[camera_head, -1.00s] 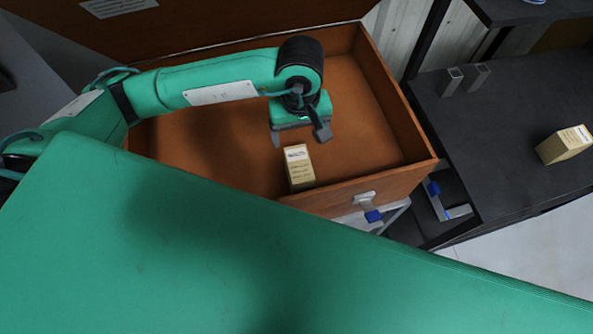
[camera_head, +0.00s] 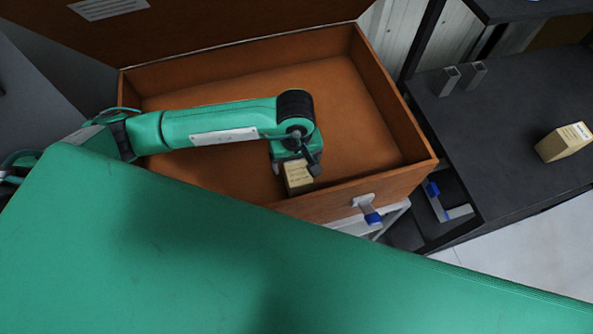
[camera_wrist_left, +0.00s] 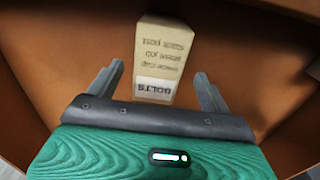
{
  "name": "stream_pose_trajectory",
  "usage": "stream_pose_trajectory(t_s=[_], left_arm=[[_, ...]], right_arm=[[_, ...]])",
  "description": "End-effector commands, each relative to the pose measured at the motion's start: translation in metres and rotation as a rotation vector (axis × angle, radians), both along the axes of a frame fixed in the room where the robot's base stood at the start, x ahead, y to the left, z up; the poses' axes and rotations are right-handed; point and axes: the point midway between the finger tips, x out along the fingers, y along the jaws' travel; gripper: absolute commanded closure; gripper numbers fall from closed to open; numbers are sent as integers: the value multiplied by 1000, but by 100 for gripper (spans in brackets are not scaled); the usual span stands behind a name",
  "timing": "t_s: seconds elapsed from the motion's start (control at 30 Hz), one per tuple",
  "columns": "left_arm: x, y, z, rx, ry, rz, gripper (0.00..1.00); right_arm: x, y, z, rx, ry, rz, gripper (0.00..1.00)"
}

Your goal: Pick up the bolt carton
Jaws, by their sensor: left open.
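The bolt carton (camera_head: 299,180) is a small tan box inside the brown wooden crate (camera_head: 405,184), near its front wall. In the left wrist view the carton (camera_wrist_left: 165,55) shows printed lines and a white "BOLTS" label. My left gripper (camera_head: 296,168) is over the carton and hides its far end in the head view. In the left wrist view the left gripper (camera_wrist_left: 158,82) is open, with one finger on each side of the carton's labelled end and gaps showing on both sides. My right gripper is not in view.
The crate's walls surround the carton, and its raised lid (camera_head: 200,20) stands behind. Another tan carton (camera_head: 564,142) and two metal tube pieces (camera_head: 447,80) are on the dark bench (camera_head: 500,130) at right.

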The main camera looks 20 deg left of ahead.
Motion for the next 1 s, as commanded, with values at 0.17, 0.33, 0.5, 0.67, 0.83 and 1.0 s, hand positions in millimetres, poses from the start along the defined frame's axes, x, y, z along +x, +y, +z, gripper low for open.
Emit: stream_pose_trajectory(t_s=[0.17,0.33,0.5,0.67,0.83,1.0], left_arm=[[0,0,-15,1,6,2,18],[2,-1,-39,0,5,1,18],[3,-1,-51,0,1,1,18],[3,-1,-51,0,0,0,18],[3,-1,-51,0,0,0,46],[3,-1,-51,1,1,0,79]], right_arm=[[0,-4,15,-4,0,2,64],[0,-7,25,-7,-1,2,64],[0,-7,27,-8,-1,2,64],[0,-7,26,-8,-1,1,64],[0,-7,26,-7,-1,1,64],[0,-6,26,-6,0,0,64]])
